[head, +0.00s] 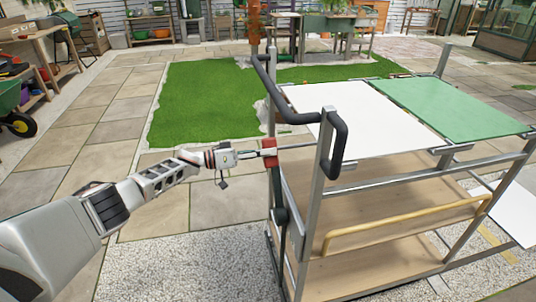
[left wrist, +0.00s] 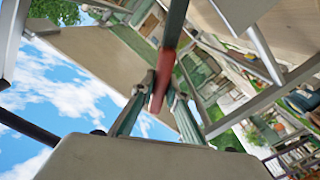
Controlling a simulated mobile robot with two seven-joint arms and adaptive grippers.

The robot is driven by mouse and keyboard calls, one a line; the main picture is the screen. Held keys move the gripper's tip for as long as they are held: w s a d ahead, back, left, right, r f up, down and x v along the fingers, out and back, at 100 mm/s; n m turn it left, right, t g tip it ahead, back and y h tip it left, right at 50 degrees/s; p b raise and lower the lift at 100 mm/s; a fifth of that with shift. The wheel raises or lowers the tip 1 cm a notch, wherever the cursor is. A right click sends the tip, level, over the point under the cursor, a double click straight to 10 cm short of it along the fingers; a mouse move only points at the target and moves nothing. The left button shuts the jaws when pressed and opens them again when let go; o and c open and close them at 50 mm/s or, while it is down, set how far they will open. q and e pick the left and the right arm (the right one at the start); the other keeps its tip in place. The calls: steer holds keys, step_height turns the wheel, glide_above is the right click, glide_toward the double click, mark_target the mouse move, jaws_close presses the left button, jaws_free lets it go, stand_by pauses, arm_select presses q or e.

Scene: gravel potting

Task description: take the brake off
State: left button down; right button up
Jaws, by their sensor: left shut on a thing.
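A metal cart (head: 309,225) stands at the right in the head view, with a black push handle (head: 292,112) at its near-left end. A brake lever with a red grip (head: 272,160) is at the cart's left post, and a dark rod runs down from it. My left gripper (head: 268,152) reaches in from the left and is shut on the red grip. In the left wrist view the red grip (left wrist: 163,82) sits between the two fingers, with the dark rod beyond it. The lower end of the lever is partly hidden by the cart's frame. My right gripper is not in view.
The cart carries a white panel (head: 352,117) and a green panel (head: 450,107) on top, wooden shelves below and a yellow rail (head: 400,226). Artificial grass (head: 205,100) lies behind. Paving at the left is clear up to a green wheelbarrow (head: 12,108).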

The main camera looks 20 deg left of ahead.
arm_select(q)
steer(key=shift+a+f, duration=0.1)
steer(key=shift+a, duration=0.05)
steer(key=c, duration=2)
jaws_free()
steer(key=shift+c, duration=0.2)
steer(key=shift+o, duration=0.3)
steer(key=shift+w+f, duration=0.1)
steer(key=shift+w, duration=0.05)
steer(key=shift+a, duration=0.1)
steer(key=v, duration=1.1)
steer(key=shift+s+a, duration=0.25)
steer(key=shift+s, duration=0.1)
